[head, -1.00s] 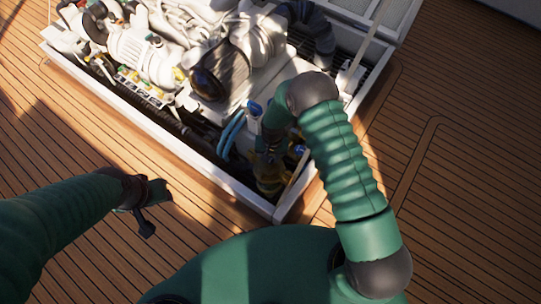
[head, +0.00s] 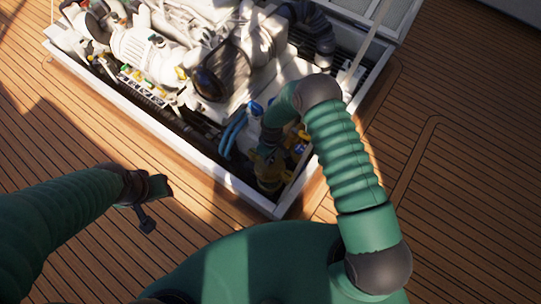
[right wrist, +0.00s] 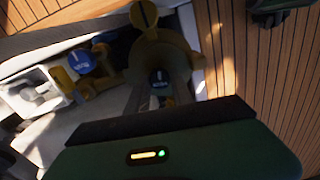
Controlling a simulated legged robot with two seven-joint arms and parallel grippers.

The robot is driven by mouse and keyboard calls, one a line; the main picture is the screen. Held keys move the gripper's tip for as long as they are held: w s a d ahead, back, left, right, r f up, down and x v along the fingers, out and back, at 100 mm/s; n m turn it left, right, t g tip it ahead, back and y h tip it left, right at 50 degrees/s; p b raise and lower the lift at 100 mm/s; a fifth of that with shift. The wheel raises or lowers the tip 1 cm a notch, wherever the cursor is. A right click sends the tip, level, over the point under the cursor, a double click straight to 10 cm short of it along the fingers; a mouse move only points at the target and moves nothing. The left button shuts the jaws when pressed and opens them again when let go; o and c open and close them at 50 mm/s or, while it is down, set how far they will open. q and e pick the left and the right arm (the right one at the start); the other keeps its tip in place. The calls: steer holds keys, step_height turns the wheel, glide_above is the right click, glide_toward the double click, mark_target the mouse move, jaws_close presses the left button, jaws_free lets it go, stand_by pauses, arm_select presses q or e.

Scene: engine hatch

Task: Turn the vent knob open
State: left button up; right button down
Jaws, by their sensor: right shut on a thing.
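My right gripper (head: 268,152) reaches down into the near corner of the engine hatch (head: 232,183), partly hidden by its own arm. In the right wrist view its fingers are shut on a blue-topped knob (right wrist: 160,78) with a white mark. The small label on that knob is not clearly readable. A second blue-topped knob (right wrist: 80,63) on a yellow fitting stands to its left, apart from the gripper. My left gripper (head: 150,203) hangs over the deck outside the hatch, holding nothing that I can make out; its jaw opening is unclear.
A brass-yellow fitting (head: 270,176) sits in the hatch corner beside my right gripper. Blue hoses (head: 232,135) and the white engine (head: 140,50) lie further in. The white hatch rim encloses the space. The wooden deck (head: 470,170) around it is clear.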

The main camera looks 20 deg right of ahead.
steer(key=shift+s+n, duration=0.1)
steer(key=shift+n, duration=1.2)
steer(key=shift+d, duration=0.1)
steer(key=c, duration=1.1)
jaws_free()
step_height(320, 180, up, 17)
steer(key=p, duration=0.5)
steer(key=shift+w+d, duration=0.15)
steer(key=shift+w, duration=0.15)
